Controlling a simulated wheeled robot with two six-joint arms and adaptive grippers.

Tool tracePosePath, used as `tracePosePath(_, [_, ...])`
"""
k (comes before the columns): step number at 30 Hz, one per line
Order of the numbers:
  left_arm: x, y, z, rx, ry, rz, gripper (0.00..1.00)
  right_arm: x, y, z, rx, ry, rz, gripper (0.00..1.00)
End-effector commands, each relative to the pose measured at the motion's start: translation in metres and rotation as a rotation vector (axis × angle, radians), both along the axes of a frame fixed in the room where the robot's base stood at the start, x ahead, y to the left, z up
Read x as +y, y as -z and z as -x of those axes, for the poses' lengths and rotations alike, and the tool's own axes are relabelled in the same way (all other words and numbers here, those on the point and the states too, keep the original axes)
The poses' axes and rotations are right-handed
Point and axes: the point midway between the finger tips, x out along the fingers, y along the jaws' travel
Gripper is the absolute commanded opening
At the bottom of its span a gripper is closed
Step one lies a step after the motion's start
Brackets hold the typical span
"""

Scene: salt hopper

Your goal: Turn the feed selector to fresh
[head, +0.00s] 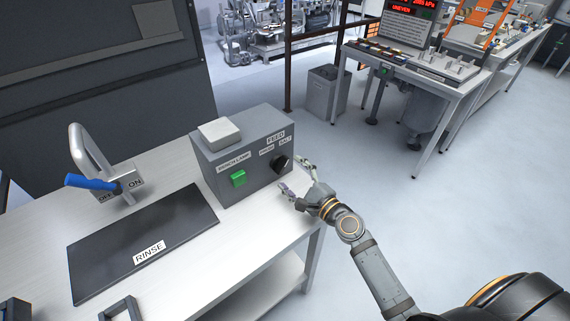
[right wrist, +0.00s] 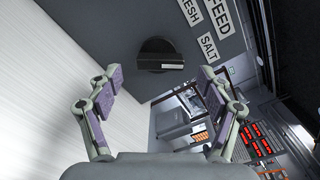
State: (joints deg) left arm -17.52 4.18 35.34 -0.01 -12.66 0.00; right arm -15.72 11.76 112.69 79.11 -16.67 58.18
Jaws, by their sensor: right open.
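The feed selector is a round black knob (head: 281,163) on the front of a grey control box (head: 215,165), under the FEED label (head: 276,138) with FRESH to the left and SALT to the right. In the right wrist view the knob (right wrist: 161,54) lies ahead between the fingers, its grip bar running across the picture. I cannot tell surely which label it points to. My right gripper (head: 293,175) is open and empty just in front of the knob; its fingertips (right wrist: 160,72) stand apart on either side, not visibly touching it. My left gripper is not in view.
The box also has a green bench lamp switch (head: 238,179) and a pale block on top (head: 219,132). A black RINSE mat (head: 100,250) and a tap with a blue lever (head: 90,182) are on the white bench (head: 190,262).

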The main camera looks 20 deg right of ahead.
Motion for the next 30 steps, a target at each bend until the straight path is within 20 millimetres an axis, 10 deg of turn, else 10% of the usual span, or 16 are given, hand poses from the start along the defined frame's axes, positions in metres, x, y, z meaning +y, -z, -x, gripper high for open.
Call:
tracePosePath(16, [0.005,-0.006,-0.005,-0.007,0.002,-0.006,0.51,0.011,0.001,-0.030,0.001,-0.001,0.000,0.78])
tracePosePath(30, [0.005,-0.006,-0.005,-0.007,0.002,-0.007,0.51,0.011,0.001,-0.030,0.000,-0.001,0.001,0.25])
